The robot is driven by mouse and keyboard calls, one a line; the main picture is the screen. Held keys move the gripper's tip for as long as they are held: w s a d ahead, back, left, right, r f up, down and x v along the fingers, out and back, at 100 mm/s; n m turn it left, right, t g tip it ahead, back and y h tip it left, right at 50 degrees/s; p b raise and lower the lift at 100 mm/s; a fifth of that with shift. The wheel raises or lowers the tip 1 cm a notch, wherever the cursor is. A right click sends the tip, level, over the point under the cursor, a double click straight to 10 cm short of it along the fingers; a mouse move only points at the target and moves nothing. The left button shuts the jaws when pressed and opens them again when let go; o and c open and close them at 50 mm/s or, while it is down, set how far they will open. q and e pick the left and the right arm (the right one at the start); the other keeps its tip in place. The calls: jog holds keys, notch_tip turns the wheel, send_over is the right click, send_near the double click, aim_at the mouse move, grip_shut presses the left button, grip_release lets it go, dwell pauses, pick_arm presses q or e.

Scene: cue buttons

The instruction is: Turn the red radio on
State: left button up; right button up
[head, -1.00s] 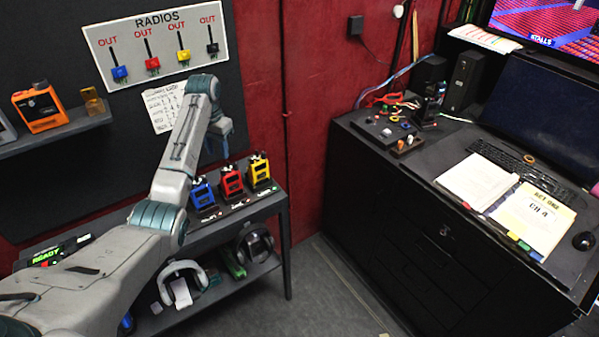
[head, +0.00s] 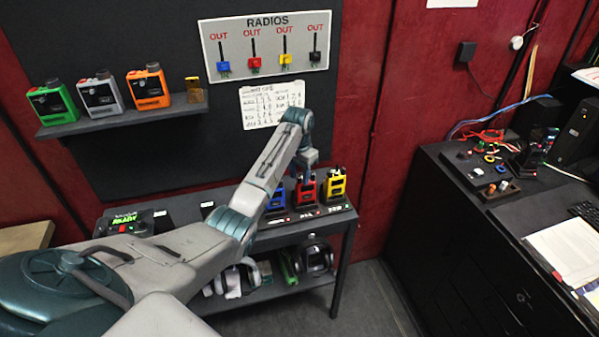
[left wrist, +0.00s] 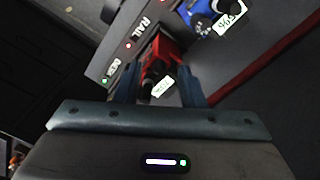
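The red radio (head: 306,190) stands upright in a dock on the dark side table, between the blue radio (head: 275,196) and the yellow radio (head: 336,185). My left gripper (head: 308,164) points down just above its top. In the left wrist view my left gripper (left wrist: 159,78) has its two fingers apart, with the red radio (left wrist: 166,48) and its white tag (left wrist: 163,88) showing between them. I cannot tell whether a finger touches it. The blue radio (left wrist: 203,18) also shows there. My right gripper is in neither view.
A wall shelf (head: 130,121) holds green, silver and orange radios. A box marked READY (head: 135,224) sits on the side table's left part. Headphones (head: 315,257) lie on the lower shelf. A black desk (head: 470,235) stands at the right, with floor between.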

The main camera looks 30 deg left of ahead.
pick_arm(q)
jog(key=shift+s+d, duration=0.1)
jog(key=shift+c, duration=0.5)
grip_shut()
jog(key=shift+m, duration=0.3)
jog(key=m, duration=1.1)
jog(key=shift+m, duration=0.3)
jog(key=shift+o, duration=0.5)
grip_release()
